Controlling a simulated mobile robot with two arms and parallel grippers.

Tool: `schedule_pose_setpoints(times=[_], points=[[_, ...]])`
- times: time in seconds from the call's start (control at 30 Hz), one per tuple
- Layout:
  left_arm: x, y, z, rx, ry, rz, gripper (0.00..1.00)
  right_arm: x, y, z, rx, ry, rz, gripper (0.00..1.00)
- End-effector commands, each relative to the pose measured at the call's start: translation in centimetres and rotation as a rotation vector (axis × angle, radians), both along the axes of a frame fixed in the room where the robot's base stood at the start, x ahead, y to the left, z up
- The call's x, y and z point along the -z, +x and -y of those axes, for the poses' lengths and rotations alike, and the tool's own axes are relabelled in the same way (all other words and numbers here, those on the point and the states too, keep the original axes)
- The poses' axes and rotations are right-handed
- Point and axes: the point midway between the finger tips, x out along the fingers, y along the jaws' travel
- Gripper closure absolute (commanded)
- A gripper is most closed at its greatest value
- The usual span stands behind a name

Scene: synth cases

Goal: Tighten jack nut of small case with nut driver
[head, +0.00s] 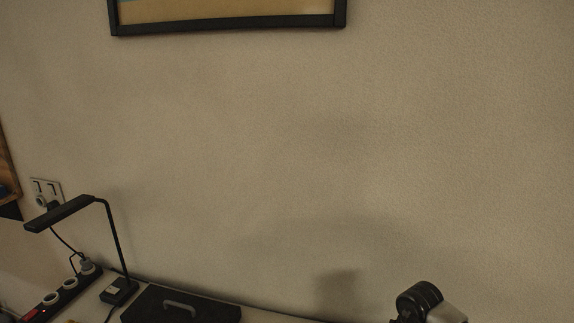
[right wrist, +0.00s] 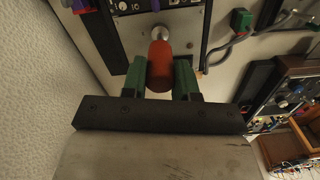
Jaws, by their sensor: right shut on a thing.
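In the right wrist view my right gripper (right wrist: 160,75) has two green fingers shut on a red-orange handle (right wrist: 160,66), which looks like the nut driver. A shiny metal part (right wrist: 159,33) shows at its far end. Beyond it is a dark panel with small knobs and markings (right wrist: 130,6), cut off by the top edge; I cannot tell whether it is the small case. The jack nut cannot be made out, and whether the driver touches anything is unclear. My left gripper is in neither view.
In the head view a black case with a grey handle (head: 180,305), a desk lamp (head: 115,240) and a power strip (head: 60,296) stand along the wall (head: 300,150).

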Motion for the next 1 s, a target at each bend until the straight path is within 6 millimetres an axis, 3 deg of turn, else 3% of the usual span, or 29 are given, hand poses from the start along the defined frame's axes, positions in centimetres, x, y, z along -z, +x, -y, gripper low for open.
schedule_pose_setpoints(times=[1.0], points=[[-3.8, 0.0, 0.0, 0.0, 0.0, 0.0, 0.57, -5.0, 0.3, 0.0, 0.001, 0.002, 0.013, 1.0]])
